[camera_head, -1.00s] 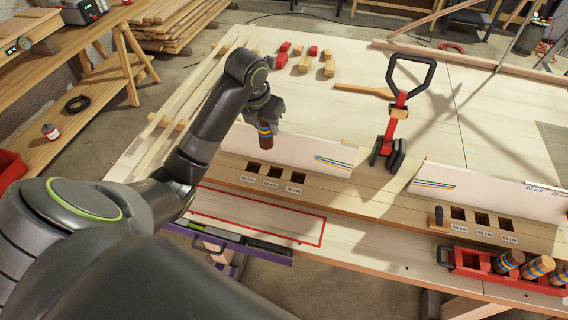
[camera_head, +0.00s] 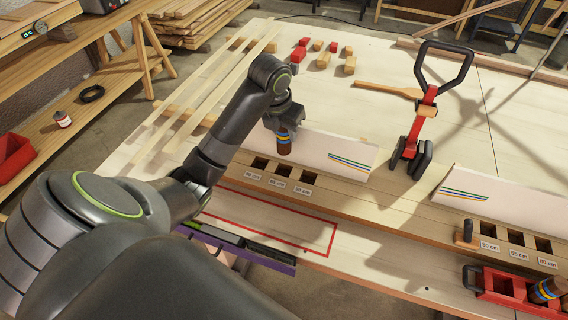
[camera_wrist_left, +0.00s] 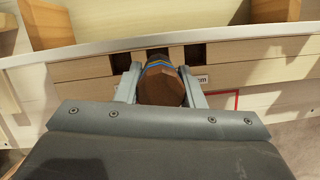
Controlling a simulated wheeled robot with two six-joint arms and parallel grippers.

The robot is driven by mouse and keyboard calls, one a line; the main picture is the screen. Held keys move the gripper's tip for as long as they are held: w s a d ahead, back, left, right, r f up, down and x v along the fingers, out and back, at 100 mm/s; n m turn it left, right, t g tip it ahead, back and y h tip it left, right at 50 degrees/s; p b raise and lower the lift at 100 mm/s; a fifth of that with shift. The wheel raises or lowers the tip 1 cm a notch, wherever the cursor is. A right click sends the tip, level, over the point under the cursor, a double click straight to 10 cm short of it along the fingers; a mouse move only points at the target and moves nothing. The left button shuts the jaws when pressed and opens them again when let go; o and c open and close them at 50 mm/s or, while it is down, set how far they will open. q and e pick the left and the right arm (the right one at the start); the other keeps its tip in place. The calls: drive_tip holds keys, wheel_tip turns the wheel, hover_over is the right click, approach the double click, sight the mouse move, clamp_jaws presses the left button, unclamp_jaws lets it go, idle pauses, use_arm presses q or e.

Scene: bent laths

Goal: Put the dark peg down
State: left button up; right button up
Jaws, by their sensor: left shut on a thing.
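My left gripper (camera_head: 283,128) is shut on the dark peg (camera_head: 284,146), a brown peg with blue and yellow bands. The peg hangs roughly upright, its lower end near the left group of square holes. The left holes (camera_head: 280,169) are in a wooden board (camera_head: 380,204) with small labels in front. I cannot tell whether the peg touches the board. My right gripper is not in view.
A white panel (camera_head: 338,152) with coloured stripes stands behind the left holes. A red-and-black handled tool (camera_head: 424,120) stands to the right. Another peg (camera_head: 467,231) stands beside the right holes. A red crate (camera_head: 497,285) holds banded pegs. A red outline marks the front table area.

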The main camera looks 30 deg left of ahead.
sight(284, 154)
use_arm(q)
wheel_tip(284, 154, down, 5)
drive_tip(key=b, duration=0.2)
drive_tip(key=shift+s+b, duration=0.15)
drive_tip(key=shift+b, duration=0.15)
wheel_tip(284, 154, down, 4)
drive_tip(key=shift+r+p, duration=0.15)
drive_tip(key=shift+p, duration=0.65)
drive_tip(key=shift+f, duration=0.3)
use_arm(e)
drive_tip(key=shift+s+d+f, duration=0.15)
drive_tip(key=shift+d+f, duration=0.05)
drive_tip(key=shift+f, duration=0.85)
use_arm(q)
drive_tip(key=shift+f, duration=0.4)
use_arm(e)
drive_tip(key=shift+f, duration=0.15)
use_arm(q)
drive_tip(key=o, duration=1.1)
